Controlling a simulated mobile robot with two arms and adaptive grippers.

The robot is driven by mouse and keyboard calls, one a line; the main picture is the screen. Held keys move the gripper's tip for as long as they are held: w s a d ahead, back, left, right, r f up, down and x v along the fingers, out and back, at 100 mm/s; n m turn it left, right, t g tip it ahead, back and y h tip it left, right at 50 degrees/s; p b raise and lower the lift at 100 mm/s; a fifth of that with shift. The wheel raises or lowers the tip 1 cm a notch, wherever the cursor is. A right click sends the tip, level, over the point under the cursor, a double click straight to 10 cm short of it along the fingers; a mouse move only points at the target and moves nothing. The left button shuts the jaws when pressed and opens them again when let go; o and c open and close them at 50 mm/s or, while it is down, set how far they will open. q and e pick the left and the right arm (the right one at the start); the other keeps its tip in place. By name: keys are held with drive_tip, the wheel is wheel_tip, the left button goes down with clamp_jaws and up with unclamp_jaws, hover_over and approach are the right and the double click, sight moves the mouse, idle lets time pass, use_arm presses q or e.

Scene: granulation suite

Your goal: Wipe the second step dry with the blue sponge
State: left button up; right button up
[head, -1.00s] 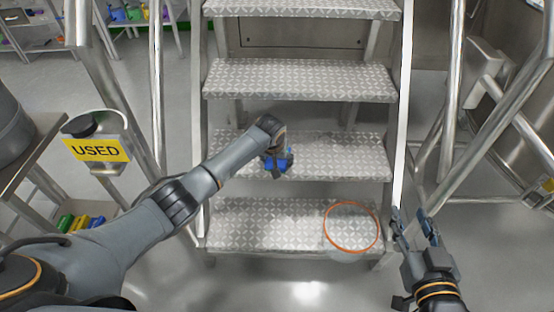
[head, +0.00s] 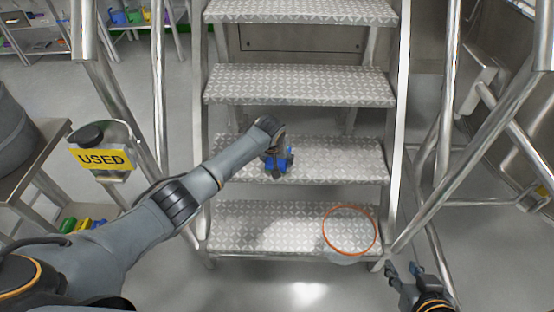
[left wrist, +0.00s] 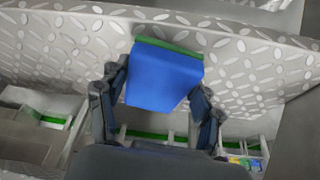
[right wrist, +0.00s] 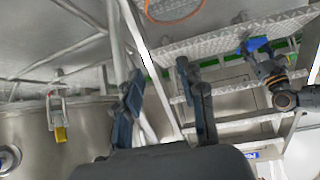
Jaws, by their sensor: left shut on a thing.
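The blue sponge (left wrist: 165,80) has a green layer along its far edge. My left gripper (head: 278,168) is shut on it, a finger on each side in the left wrist view. The sponge is at the second step (head: 345,160) from the bottom, near the middle of its patterned metal tread; I cannot tell whether they touch. It also shows small in the right wrist view (right wrist: 255,44). No water stands out clearly on the tread. My right gripper (head: 408,272) is open and empty, low and right of the stairs.
A clear round container with an orange rim (head: 349,207) is on the right of the bottom step (head: 235,228). Metal rails flank the stairs. A container labelled USED (head: 103,158) stands at left, with several coloured sponges (head: 80,223) below it.

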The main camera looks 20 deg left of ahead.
use_arm(q)
drive_tip(key=shift+r+p, duration=0.35)
drive_tip(key=shift+r, duration=0.1)
drive_tip(key=shift+r+p, duration=0.25)
drive_tip(key=shift+p, duration=0.05)
drive_tip(key=shift+r+p, duration=1)
drive_tip(key=shift+p, duration=0.1)
use_arm(e)
drive_tip(key=s+d+f+g+h, duration=0.1)
drive_tip(key=s+g, duration=0.4)
drive_tip(key=s, duration=0.5)
drive_tip(key=shift+d+f+g, duration=0.4)
drive_tip(key=shift+d+f, duration=0.4)
drive_tip(key=shift+d, duration=0.35)
use_arm(q)
drive_tip(key=shift+r, duration=0.1)
drive_tip(key=shift+r+p, duration=0.3)
drive_tip(key=shift+p, duration=0.15)
wheel_tip(320, 180, up, 2)
drive_tip(key=p, duration=0.2)
drive_tip(key=shift+p, duration=0.35)
drive_tip(key=shift+r, duration=0.1)
use_arm(e)
drive_tip(key=s+x, duration=0.2)
drive_tip(key=x, duration=0.8)
drive_tip(key=shift+w+f+g, duration=0.15)
drive_tip(key=shift+f+g, duration=0.25)
drive_tip(key=shift+f, duration=0.3)
